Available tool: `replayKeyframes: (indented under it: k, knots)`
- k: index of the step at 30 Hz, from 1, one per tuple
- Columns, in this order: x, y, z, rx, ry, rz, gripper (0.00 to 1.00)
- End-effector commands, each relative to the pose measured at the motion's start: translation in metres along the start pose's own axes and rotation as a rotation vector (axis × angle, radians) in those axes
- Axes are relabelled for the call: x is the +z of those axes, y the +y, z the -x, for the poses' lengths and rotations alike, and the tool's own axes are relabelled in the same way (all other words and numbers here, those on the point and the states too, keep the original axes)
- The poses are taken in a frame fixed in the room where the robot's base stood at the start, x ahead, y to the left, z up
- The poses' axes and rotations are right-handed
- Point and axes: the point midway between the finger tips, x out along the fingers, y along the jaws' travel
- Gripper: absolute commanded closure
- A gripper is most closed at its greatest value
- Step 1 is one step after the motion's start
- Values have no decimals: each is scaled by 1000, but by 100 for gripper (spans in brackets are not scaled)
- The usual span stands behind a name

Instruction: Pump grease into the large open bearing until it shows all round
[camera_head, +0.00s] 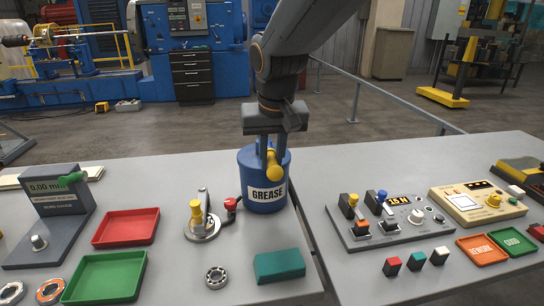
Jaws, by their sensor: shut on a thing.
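The blue grease can (247,178), labelled GREASE, stands upright on the bench at the middle. My gripper (269,150) points down over it and is shut on the yellow pump handle (262,172) at the can's front. A red nozzle (231,203) sits at the can's left, beside a round metal fixture (204,231) with a yellow knob and an upright ring-like part. A silver bearing with visible balls (216,278) lies flat near the front edge. I cannot tell whether the upright part is the large bearing, or whether grease shows on it.
A teal block (280,265) is in front of the can. Control panels (390,222) stand right, across a bench gap. Bench between is partly clear.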

Motion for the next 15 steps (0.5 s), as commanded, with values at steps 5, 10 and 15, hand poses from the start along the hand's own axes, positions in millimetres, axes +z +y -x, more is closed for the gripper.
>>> replayKeyframes:
  k: [5, 10, 15]
  knots:
    - [0, 0, 4, 0, -1, 0, 94]
    - [-3, 0, 13, 0, -1, 0, 94]
    - [-6, 0, 22, 0, -1, 0, 94]
